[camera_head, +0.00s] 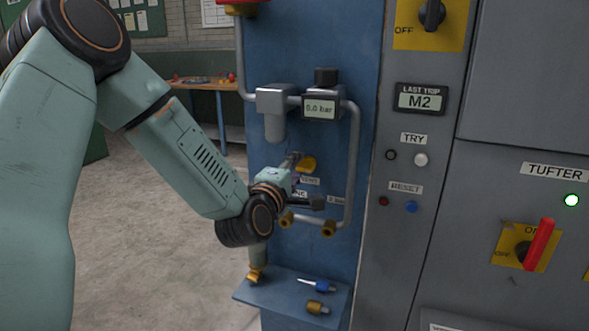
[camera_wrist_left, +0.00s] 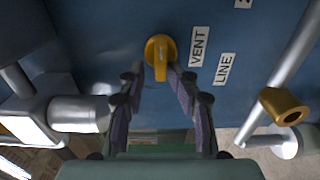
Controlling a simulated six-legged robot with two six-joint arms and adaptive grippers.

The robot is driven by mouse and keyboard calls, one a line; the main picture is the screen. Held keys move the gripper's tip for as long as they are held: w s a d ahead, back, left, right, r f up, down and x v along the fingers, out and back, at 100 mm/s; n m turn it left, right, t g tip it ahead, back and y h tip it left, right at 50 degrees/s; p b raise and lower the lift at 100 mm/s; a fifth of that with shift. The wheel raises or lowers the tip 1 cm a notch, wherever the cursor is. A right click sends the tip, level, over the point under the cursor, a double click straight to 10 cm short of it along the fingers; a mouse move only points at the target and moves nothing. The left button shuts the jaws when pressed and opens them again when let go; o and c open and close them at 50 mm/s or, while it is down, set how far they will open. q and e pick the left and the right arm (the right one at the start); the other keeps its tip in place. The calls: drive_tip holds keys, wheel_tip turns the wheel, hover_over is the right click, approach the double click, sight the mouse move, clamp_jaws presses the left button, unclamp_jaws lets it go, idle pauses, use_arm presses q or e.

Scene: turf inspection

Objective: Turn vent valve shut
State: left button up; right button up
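The vent valve is a yellow handle (camera_head: 306,164) on the blue panel. In the left wrist view the handle (camera_wrist_left: 160,57) lies straight ahead, beside the VENT label (camera_wrist_left: 199,46). My left gripper (camera_head: 296,169) reaches in from the left, close to the panel. In the left wrist view its fingers (camera_wrist_left: 157,74) are apart, one on each side of the handle's lower end. I cannot tell whether either finger touches it. My right gripper is not in view.
A gauge (camera_head: 320,108) reading 0.0 bar sits above on grey pipework (camera_head: 353,165). A blue shelf (camera_head: 262,291) below holds small fittings. A grey switch cabinet (camera_head: 515,110) with a red-handled switch (camera_head: 539,245) stands right. Open floor lies left.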

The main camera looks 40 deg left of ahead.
use_arm(q)
drive_tip(key=v, duration=0.7)
drive_tip(key=shift+s, duration=0.2)
idle(0.4)
